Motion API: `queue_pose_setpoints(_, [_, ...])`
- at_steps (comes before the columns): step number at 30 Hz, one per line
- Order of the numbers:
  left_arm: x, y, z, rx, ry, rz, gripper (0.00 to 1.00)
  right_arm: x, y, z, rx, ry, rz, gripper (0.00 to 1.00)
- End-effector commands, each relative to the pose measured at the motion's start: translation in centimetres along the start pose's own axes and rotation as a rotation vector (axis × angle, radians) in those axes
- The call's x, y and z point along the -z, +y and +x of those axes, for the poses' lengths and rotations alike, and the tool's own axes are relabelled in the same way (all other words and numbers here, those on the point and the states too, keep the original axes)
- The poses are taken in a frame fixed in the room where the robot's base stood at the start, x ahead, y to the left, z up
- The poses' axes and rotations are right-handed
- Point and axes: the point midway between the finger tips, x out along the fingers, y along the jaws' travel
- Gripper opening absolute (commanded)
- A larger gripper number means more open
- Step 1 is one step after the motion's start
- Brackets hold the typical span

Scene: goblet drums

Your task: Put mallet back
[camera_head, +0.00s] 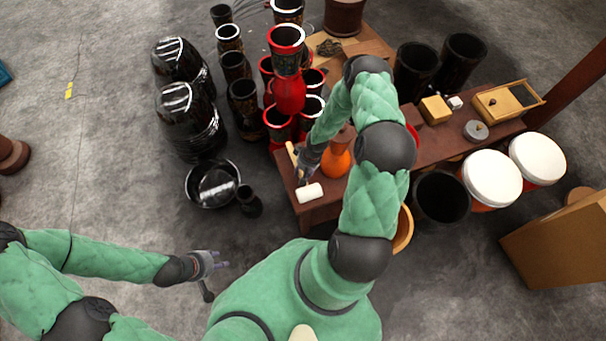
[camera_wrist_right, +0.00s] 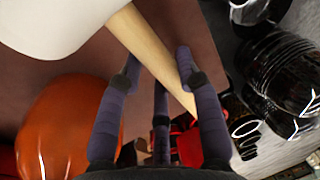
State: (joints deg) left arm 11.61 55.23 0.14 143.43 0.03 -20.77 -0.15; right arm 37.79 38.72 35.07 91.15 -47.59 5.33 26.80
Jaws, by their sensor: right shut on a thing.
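The mallet has a white head (camera_head: 309,193) and a light wooden handle (camera_head: 291,155). It is at the near left corner of the brown table (camera_head: 320,212); I cannot tell whether it touches the top. My right gripper (camera_head: 305,172) is shut on the handle, partly hidden by its own arm. In the right wrist view the wooden handle (camera_wrist_right: 150,45) runs between the fingers (camera_wrist_right: 158,68), with the white head (camera_wrist_right: 60,22) at upper left. My left gripper (camera_head: 218,268) is open and empty over the floor, left of the table.
An orange rounded vessel (camera_head: 336,163) stands right beside my right gripper. A black bowl (camera_head: 212,184) and large black drums (camera_head: 190,120) stand on the floor to the left. The floor farther left is mostly clear.

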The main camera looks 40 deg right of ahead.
Motion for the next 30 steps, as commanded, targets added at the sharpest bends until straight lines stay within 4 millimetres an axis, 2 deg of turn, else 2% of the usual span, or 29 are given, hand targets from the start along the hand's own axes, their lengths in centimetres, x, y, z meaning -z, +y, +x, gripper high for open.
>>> queue_pose_setpoints(9, [0.0, -0.1, 0.2, 0.000, 0.000, 0.000, 0.40, 0.7, 0.5, 1.0, 0.000, 0.000, 0.000, 0.00])
queue_pose_setpoints(12, [0.1, -0.5, 1.3, 0.000, 0.001, 0.000, 0.40, 0.6, 0.8, 2.9, 0.000, -0.001, 0.000, 0.00])
queue_pose_setpoints(15, [0.1, -0.7, 1.9, 0.000, 0.000, 0.000, 0.40, 0.6, 1.1, 3.9, 0.000, 0.001, -0.001, 0.00])
queue_pose_setpoints(27, [0.1, -0.7, 2.1, 0.000, 0.000, 0.000, 0.40, 0.6, 1.1, 4.2, -0.001, 0.001, -0.001, 0.00])
queue_pose_setpoints(28, [0.1, -0.7, 2.1, 0.000, 0.000, 0.000, 0.40, 0.5, 1.1, 4.2, 0.000, 0.000, -0.001, 0.38])
queue_pose_setpoints(30, [0.1, -0.7, 2.0, 0.000, 0.000, 0.000, 0.40, 0.5, 1.1, 4.1, 0.000, 0.000, -0.001, 0.57])
